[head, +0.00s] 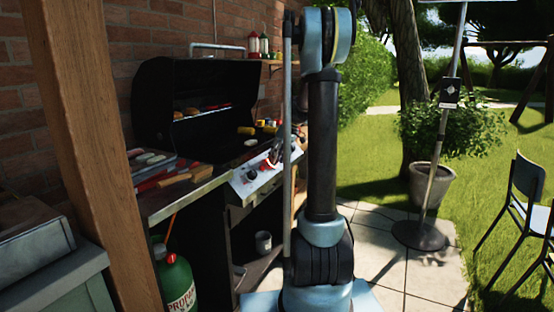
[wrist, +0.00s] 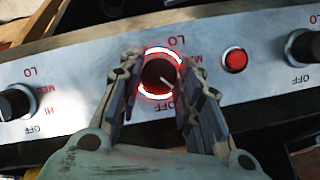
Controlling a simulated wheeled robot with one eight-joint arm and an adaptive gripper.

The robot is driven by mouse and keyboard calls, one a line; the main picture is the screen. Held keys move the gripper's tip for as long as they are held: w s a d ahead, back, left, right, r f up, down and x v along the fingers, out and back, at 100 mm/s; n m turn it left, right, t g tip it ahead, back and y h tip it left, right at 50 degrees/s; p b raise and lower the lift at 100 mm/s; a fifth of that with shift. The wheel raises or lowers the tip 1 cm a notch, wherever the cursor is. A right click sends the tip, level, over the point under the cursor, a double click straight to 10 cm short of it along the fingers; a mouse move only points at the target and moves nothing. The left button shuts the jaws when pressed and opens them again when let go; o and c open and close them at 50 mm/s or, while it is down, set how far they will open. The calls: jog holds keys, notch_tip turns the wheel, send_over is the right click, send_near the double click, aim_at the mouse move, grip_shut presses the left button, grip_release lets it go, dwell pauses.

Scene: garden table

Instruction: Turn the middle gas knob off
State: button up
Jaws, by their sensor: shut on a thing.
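The middle gas knob (wrist: 158,74) is dark and round, with a red and white lit ring around it, on the silver control panel (wrist: 85,68). My gripper (wrist: 161,76) has one finger on each side of this knob and is shut on it. A pale mark on the knob points to the lower right in the wrist view. In the head view the panel (head: 240,188) is on the grill's front, partly behind my arm.
Another black knob (wrist: 14,103) is left of my gripper. A red button (wrist: 234,60) and a third knob (wrist: 301,47) are to its right. The open grill (head: 165,85) holds food. A green propane bottle (head: 177,282) stands below the counter. A wooden post (head: 95,150) stands in front.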

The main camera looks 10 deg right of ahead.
jog(key=m, duration=0.2)
jog(key=m+y, duration=0.1)
jog(key=m+g+y, duration=0.1)
jog(key=m, duration=0.1)
jog(key=shift+w+d+f+m, duration=0.1)
jog(key=shift+w+d+m, duration=0.05)
jog(key=shift+d+m, duration=0.15)
dwell(0.4)
jog(key=o, duration=1)
jog(key=shift+o, duration=0.2)
jog(key=v, duration=1.1)
jog(key=shift+d+r, duration=0.25)
jog(key=shift+d, duration=0.1)
jog(key=shift+w, duration=0.1)
